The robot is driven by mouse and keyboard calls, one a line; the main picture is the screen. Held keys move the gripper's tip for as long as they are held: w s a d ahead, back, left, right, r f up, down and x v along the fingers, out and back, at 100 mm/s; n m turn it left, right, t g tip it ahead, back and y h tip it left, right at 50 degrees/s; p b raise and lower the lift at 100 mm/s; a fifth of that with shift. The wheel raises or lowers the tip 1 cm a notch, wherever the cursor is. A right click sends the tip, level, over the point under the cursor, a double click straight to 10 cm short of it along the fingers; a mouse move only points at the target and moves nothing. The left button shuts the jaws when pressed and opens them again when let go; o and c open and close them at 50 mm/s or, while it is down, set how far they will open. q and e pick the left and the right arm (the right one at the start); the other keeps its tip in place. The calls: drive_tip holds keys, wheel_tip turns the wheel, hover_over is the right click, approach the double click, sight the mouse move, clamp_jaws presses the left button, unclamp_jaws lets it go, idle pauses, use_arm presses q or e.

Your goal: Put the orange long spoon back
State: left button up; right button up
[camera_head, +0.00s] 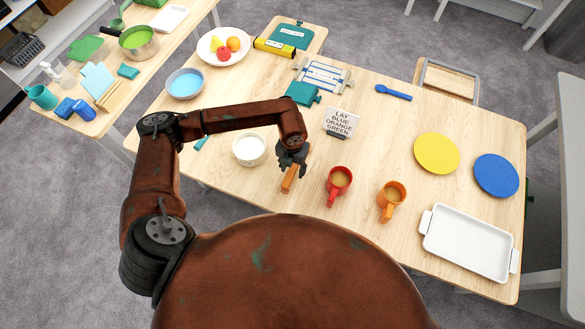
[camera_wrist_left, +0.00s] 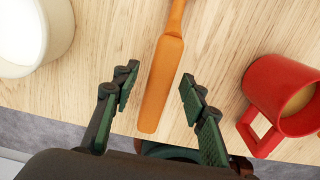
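The orange long spoon (camera_head: 288,184) lies on the wooden table, partly hidden under my left gripper (camera_head: 292,162). In the left wrist view the orange spoon (camera_wrist_left: 162,85) runs between the two spread fingers of my left gripper (camera_wrist_left: 158,84), with a gap on each side. The left gripper is open and holds nothing. A blue spoon (camera_head: 394,92) lies farther back on the table. A small teal piece (camera_head: 201,143) shows beside my left arm, mostly hidden. My right gripper is not in view.
A white bowl (camera_head: 250,149) stands left of the gripper and a red mug (camera_head: 339,184) right of it. An orange mug (camera_head: 391,200), a white tray (camera_head: 468,243), yellow (camera_head: 436,153) and blue (camera_head: 496,175) discs lie farther right. A lettered sign (camera_head: 341,121) stands behind.

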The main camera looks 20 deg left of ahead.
use_arm(q)
wheel_tip(320, 180, up, 12)
idle(0.5)
